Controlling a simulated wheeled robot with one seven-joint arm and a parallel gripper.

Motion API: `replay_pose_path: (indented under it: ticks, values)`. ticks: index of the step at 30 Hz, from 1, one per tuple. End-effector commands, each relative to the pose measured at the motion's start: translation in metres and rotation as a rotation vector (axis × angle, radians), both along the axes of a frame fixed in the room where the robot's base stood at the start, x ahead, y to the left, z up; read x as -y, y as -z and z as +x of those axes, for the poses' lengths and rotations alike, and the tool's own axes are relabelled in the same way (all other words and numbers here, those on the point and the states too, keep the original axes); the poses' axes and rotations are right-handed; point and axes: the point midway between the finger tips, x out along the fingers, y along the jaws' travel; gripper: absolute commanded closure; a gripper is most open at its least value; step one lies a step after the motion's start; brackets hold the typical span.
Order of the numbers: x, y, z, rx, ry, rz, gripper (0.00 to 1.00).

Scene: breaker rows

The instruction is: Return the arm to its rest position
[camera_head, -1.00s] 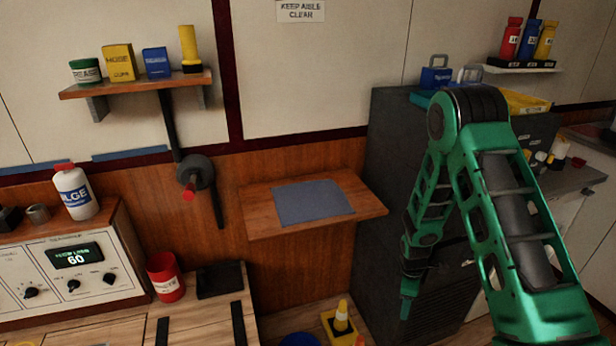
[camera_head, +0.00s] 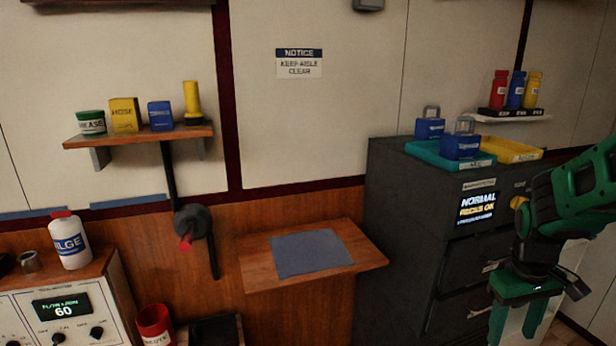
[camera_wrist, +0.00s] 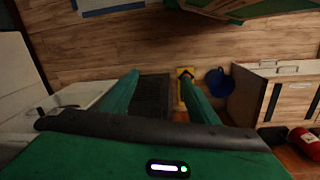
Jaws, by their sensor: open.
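My green arm is at the right edge in the head view, folded in front of the dark cabinet's right side. My gripper (camera_head: 516,322) hangs there pointing down, its two green fingers apart. In the wrist view my gripper (camera_wrist: 158,88) is also open, with nothing between the fingers but the floor and a dark grille further below. No object is held.
A dark cabinet (camera_head: 400,215) bears a teal tray (camera_head: 425,152), a yellow tray (camera_head: 518,150) and blue padlocks (camera_head: 461,140). A wooden wall shelf (camera_head: 370,255) with a grey mat (camera_head: 310,254) is left of it. A blue bucket (camera_wrist: 220,82) stands on the floor.

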Motion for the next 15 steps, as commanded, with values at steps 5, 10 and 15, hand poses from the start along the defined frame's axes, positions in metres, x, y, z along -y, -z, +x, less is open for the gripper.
replay_pose_path:
  ticks: [5, 10, 15]
  values:
    - [0.003, -0.034, -0.052, 0.022, 0.203, 0.02, 0.45]
    - [-0.001, -0.055, -0.101, 0.035, 0.391, 0.046, 0.45]
    - [-0.007, -0.067, -0.14, 0.041, 0.538, 0.07, 0.45]
